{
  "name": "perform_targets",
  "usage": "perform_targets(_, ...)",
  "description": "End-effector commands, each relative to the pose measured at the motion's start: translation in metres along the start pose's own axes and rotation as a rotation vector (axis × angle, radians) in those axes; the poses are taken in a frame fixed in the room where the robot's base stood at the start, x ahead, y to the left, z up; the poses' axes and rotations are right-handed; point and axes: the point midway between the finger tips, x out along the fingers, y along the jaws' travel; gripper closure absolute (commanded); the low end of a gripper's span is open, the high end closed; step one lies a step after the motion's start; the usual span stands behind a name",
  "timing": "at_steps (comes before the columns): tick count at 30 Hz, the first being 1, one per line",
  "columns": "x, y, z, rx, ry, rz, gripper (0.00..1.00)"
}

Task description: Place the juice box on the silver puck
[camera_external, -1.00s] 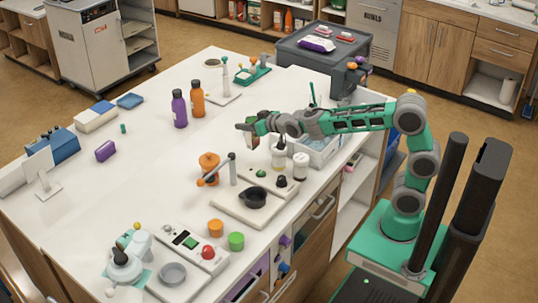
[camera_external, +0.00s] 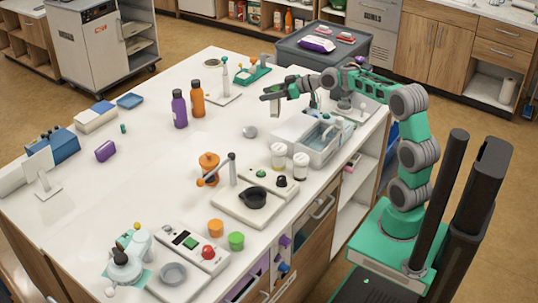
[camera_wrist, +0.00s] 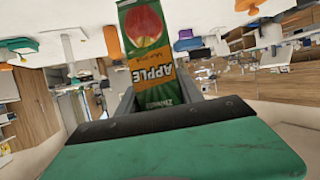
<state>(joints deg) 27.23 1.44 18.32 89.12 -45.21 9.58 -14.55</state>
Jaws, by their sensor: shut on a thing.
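The juice box (camera_wrist: 153,85), green and orange with an apple picture and upside-down "APPLE" lettering, is between the fingers of my gripper (camera_wrist: 158,97) in the wrist view. My gripper is shut on it. In the external view my gripper (camera_external: 272,97) is raised above the white counter, and the box there is small and mostly hidden by the fingers. The silver puck (camera_external: 250,131) is a small grey disc lying flat on the counter. It shows below and slightly left of my gripper in the picture, apart from the box, with nothing on it.
A sink basin (camera_external: 331,140) and two white-lidded jars (camera_external: 289,162) stand right of the puck. Purple (camera_external: 179,110) and orange (camera_external: 198,101) bottles stand to the left.

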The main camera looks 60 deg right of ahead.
Motion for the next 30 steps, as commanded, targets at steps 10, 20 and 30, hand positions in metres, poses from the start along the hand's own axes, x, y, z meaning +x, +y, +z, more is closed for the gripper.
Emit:
perform_targets(10, 0.077, 0.037, 0.004, 0.0, -0.001, -0.012, 1.0)
perform_targets(20, 0.141, 0.062, 0.038, -0.001, 0.001, -0.008, 1.0)
perform_targets(30, 0.162, 0.065, 0.073, -0.002, 0.001, -0.008, 1.0)
